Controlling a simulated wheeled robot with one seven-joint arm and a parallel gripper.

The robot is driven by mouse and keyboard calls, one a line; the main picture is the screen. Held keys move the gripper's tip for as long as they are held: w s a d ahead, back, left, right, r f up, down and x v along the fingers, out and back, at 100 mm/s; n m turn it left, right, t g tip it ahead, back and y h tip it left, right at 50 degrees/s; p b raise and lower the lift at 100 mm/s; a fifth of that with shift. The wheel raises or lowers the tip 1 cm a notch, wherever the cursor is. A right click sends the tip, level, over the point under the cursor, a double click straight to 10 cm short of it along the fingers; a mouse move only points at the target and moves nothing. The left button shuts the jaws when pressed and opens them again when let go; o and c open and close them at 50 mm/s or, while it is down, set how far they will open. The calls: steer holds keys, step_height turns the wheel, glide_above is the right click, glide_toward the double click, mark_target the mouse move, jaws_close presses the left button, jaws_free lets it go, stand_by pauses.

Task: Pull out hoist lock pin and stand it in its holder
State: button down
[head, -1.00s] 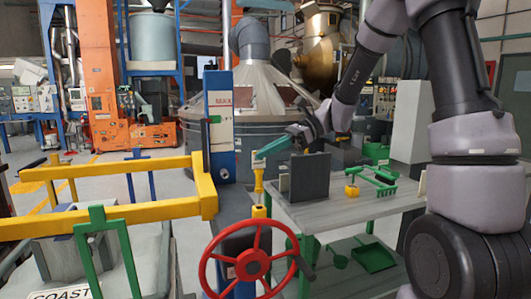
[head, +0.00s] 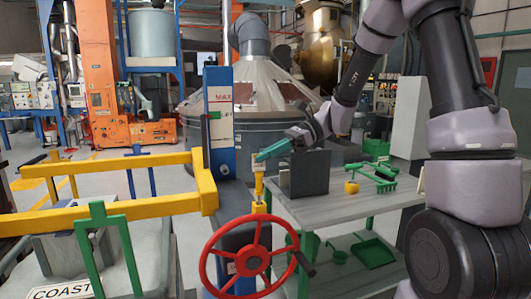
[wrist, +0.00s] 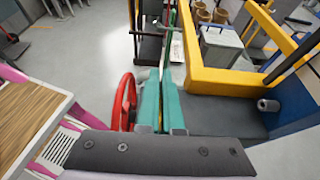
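The yellow hoist lock pin (head: 259,186) stands upright above the post behind the red handwheel, in front of the blue column. My gripper (head: 262,155) reaches in from the right, its teal fingertips at the pin's top end. In the wrist view my gripper (wrist: 161,100) has its two teal fingers nearly together, with a narrow gap. It appears shut on the pin's top, though the pin is mostly hidden between the fingers there.
The red handwheel (head: 250,262) is just below the pin. A yellow frame (head: 110,160) lies to the left, beside the blue column (head: 218,125). A dark upright panel (head: 308,173) on the bench (head: 340,208) stands between pin and holder.

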steer(key=shift+f, duration=1.4)
steer(key=c, duration=1)
jaws_free()
steer(key=v, duration=1.1)
steer(key=shift+s, duration=0.15)
